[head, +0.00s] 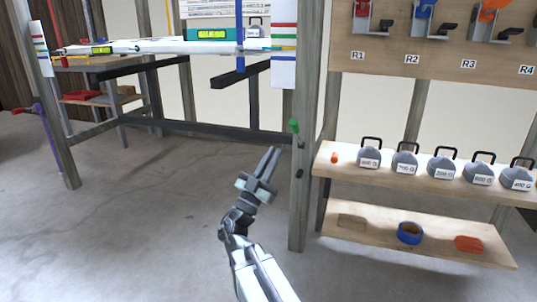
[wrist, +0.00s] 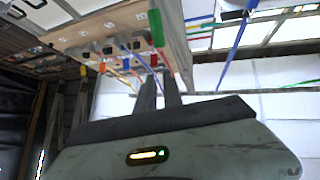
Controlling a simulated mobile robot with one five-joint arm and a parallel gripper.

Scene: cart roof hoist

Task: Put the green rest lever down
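In the wrist view the green grip (wrist: 156,28) shows beyond the fingertips, near the top. My gripper (head: 271,151) is in front of the post, below and left of the grip. Its two fingers point up toward the lever with a narrow gap between them, and nothing is held. In the wrist view the fingers (wrist: 160,78) are apart from the grip.
A white beam (head: 170,47) with a green level lies across the frame at left. A red-handled lever (head: 18,111) is on the left post. Shelves (head: 430,180) right of the post hold several grey weights (head: 405,164) and a blue tape roll (head: 410,233). The floor between is clear.

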